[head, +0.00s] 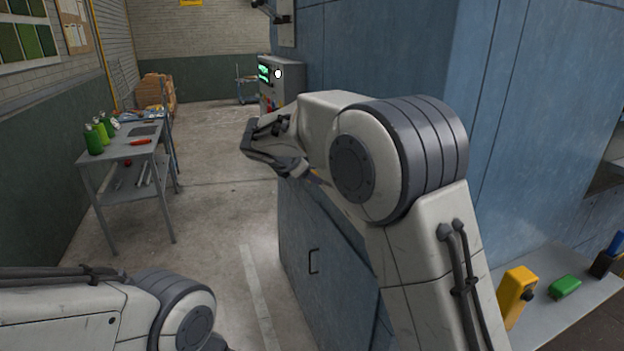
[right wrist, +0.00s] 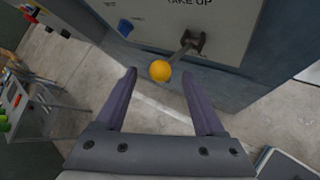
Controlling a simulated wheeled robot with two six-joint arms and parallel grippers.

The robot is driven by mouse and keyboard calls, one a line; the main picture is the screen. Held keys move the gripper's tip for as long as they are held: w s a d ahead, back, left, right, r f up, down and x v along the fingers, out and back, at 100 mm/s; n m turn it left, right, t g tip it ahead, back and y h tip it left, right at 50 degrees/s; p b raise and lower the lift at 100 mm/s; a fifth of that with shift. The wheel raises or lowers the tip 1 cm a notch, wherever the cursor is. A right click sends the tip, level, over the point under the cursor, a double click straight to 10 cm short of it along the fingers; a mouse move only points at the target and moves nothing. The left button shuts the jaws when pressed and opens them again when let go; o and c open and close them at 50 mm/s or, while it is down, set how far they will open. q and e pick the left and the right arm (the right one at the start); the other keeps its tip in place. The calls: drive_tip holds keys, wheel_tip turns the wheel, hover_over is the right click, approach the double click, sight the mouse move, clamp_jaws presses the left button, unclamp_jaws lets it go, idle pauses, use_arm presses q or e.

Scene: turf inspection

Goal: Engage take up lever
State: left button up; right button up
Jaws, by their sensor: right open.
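The take up lever (right wrist: 180,53) shows in the right wrist view. It is a short dark metal rod from a dark bracket on a light panel (right wrist: 225,20) lettered "TAKE UP", and it ends in a round yellow knob (right wrist: 160,71). My right gripper (right wrist: 158,84) is open, with the knob in line between its two fingertips and clear space on both sides. I cannot tell how deep the knob sits relative to the tips. In the head view my right arm covers the lever. My left gripper is out of view; only part of its arm shows at bottom left.
A blue machine cabinet (head: 365,55) stands close on the right. A grey work table (head: 120,152) with green bottles (head: 93,141) stands at the left. A control box (head: 290,78) is farther back. A blue switch (right wrist: 125,27) is on the panel. Floor between table and cabinet is clear.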

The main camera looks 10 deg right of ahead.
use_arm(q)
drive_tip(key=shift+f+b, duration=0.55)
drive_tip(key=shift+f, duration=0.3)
use_arm(e)
drive_tip(key=v, duration=0.5)
drive_tip(key=shift+s+d+r, duration=0.1)
drive_tip(key=shift+r, duration=0.05)
